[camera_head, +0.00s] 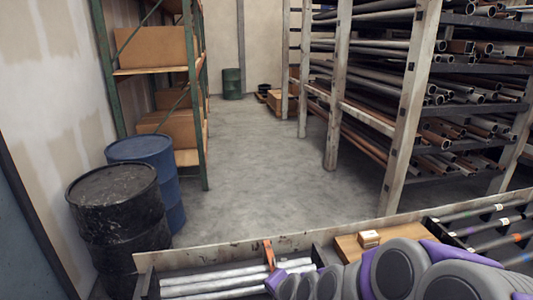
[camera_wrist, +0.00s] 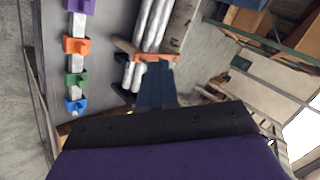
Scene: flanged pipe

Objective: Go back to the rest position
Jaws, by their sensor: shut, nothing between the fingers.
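My gripper (camera_wrist: 157,70) is in the wrist view, with its dark fingers together and nothing between them. Its fingertips appear in front of an orange bracket (camera_wrist: 126,46) and silver pipes (camera_wrist: 152,22); I cannot tell the gap between them. In the head view my grey and purple arm lies folded low at the bottom right, and the gripper's fingers are not clearly seen there. The silver pipes also lie in a tray in the head view (camera_head: 215,284), beside an upright orange piece (camera_head: 268,254). I cannot make out a flanged pipe.
Orange (camera_wrist: 76,46), green (camera_wrist: 76,79) and blue (camera_wrist: 76,104) clamps sit along a bar. A black drum (camera_head: 118,215) and blue drum (camera_head: 150,160) stand left; a pipe rack (camera_head: 400,120) stands right. The aisle floor (camera_head: 260,150) is clear.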

